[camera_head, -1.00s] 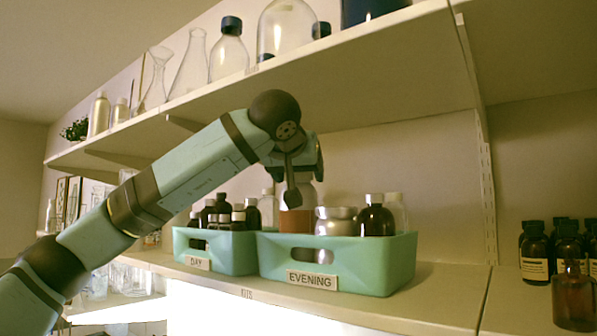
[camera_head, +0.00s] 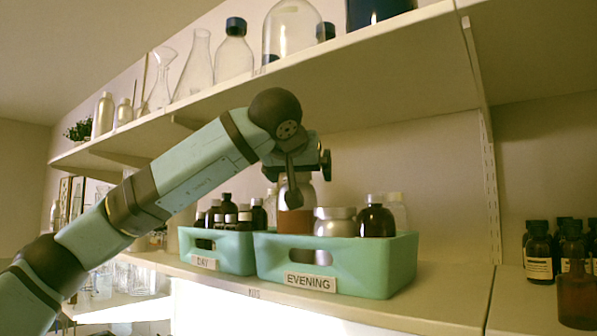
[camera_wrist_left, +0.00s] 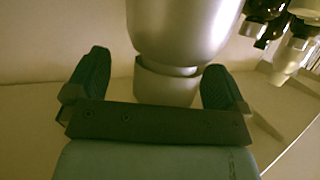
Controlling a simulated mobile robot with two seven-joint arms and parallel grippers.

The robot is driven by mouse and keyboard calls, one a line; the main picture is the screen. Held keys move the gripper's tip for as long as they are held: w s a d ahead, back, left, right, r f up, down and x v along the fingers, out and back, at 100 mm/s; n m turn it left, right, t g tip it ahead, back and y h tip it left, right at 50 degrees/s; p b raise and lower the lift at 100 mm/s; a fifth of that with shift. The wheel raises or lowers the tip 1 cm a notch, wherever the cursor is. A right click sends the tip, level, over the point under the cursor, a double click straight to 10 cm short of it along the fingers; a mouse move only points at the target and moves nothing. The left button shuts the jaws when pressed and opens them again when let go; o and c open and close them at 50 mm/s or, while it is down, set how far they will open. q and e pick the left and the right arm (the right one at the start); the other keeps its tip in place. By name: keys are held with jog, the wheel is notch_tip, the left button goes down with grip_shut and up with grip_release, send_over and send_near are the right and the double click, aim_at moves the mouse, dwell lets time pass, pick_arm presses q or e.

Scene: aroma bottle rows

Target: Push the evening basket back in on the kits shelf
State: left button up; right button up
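The teal evening basket (camera_head: 395,262), labelled EVENING, stands upright on the kits shelf (camera_head: 452,300), close beside the teal day basket (camera_head: 240,257). It holds several bottles and jars, including an orange-brown item (camera_head: 296,222), a silver jar (camera_head: 336,227) and a dark bottle (camera_head: 376,222). My left gripper (camera_head: 308,178) is over the rear left of the evening basket. In the left wrist view its fingers (camera_wrist_left: 155,85) are apart, with the narrow end of a silver bottle (camera_wrist_left: 180,25) between them; a gap shows on one side. My right gripper is out of view.
An upper shelf (camera_head: 400,75) with glassware (camera_head: 233,55) runs close above my arm. Dark bottles (camera_head: 538,252) stand farther right. The shelf is bare just right of the evening basket.

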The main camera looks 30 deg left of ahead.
pick_arm(q)
jog(key=shift+s+r, duration=0.15)
jog(key=shift+s, duration=0.2)
jog(key=b+v, duration=0.3)
jog(key=v, duration=1)
jog(key=shift+d, duration=0.15)
